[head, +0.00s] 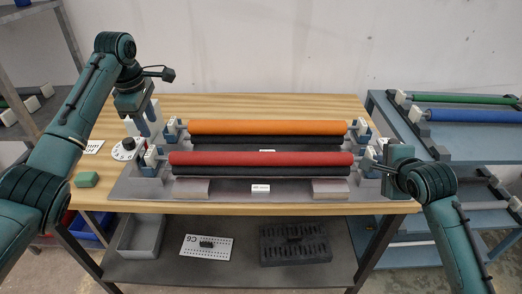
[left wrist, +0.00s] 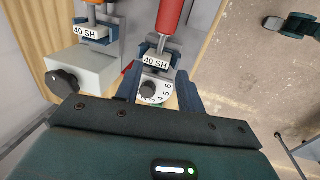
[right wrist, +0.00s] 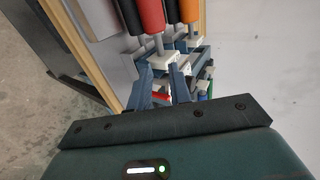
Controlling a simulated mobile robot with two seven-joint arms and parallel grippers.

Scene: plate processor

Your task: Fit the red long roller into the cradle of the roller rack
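The red long roller (head: 260,158) lies level at the front of the bench machine, over a black roller (head: 262,170). Its ends have white blocks; the left one, marked 40 SH, shows in the left wrist view (left wrist: 155,61). The red roller's end also shows in the right wrist view (right wrist: 151,14). My left gripper (left wrist: 161,80) is open just outside the left end block, with a numbered dial between its fingers in view. My right gripper (right wrist: 158,74) is apart-fingered by the right end block; whether it touches is unclear. The roller rack (head: 456,147) is the blue stand at right.
An orange roller (head: 267,127) lies behind the red one. The rack's top holds a green roller (head: 468,99) and a blue roller (head: 470,116). A large dial (head: 128,148) and a green block (head: 87,180) are at the bench's left.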

